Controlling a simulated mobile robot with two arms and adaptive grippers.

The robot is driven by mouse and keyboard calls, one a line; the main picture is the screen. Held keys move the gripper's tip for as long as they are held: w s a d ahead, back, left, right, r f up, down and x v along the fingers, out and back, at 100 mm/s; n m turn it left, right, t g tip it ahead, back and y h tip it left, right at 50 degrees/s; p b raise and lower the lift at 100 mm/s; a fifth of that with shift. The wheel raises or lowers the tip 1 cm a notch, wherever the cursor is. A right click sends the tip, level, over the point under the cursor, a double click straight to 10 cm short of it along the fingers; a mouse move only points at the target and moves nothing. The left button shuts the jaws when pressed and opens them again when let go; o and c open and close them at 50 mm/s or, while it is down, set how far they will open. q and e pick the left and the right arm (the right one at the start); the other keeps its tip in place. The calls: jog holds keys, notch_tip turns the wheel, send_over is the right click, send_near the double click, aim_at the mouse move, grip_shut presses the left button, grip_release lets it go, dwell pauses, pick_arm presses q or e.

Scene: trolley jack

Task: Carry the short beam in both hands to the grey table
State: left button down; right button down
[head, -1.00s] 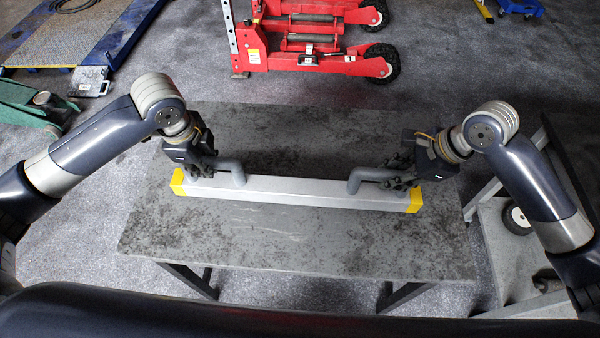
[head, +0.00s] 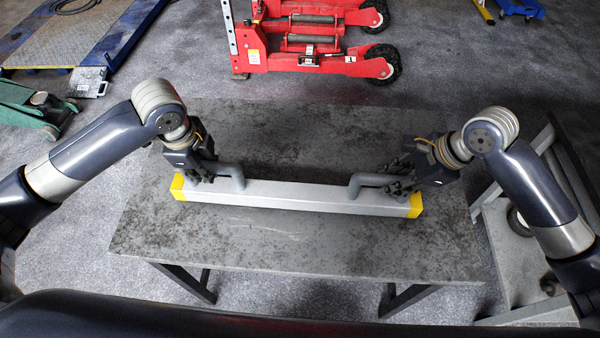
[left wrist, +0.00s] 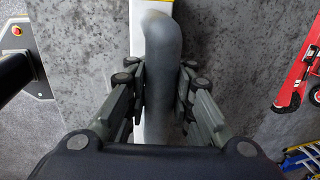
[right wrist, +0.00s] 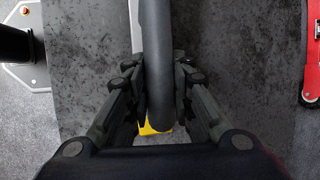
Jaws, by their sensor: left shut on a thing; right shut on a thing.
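The short beam (head: 297,197) is a light grey bar with yellow ends and two grey bent handles. It is level above or on the grey table (head: 240,243); I cannot tell whether it touches the top. My left gripper (head: 212,173) is shut on the left handle (left wrist: 160,65), whose grip lies between the fingers in the left wrist view. My right gripper (head: 395,180) is shut on the right handle (right wrist: 157,60), and a yellow end shows below it in the right wrist view. The gripper fingers partly hide both handles.
A red trolley jack (head: 315,50) stands on the floor beyond the table. A grey cart (head: 520,240) stands close to the table's right side. A green jack (head: 35,110) and a blue-framed ramp (head: 75,45) are at the left. The table's front part is bare.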

pick_arm(q)
jog(key=shift+w+f, duration=0.1)
jog(key=shift+f, duration=0.1)
pick_arm(e)
jog(key=shift+f, duration=0.3)
pick_arm(q)
jog(key=c, duration=1.8)
grip_release()
pick_arm(e)
jog(key=c, duration=1.7)
grip_release()
jog(key=shift+d+f, duration=0.1)
pick_arm(q)
jog(key=o, duration=0.5)
jog(key=shift+c, duration=0.2)
pick_arm(e)
jog(key=o, duration=0.3)
jog(key=shift+s, duration=0.1)
pick_arm(q)
jog(key=shift+s, duration=0.2)
jog(key=shift+r, duration=0.1)
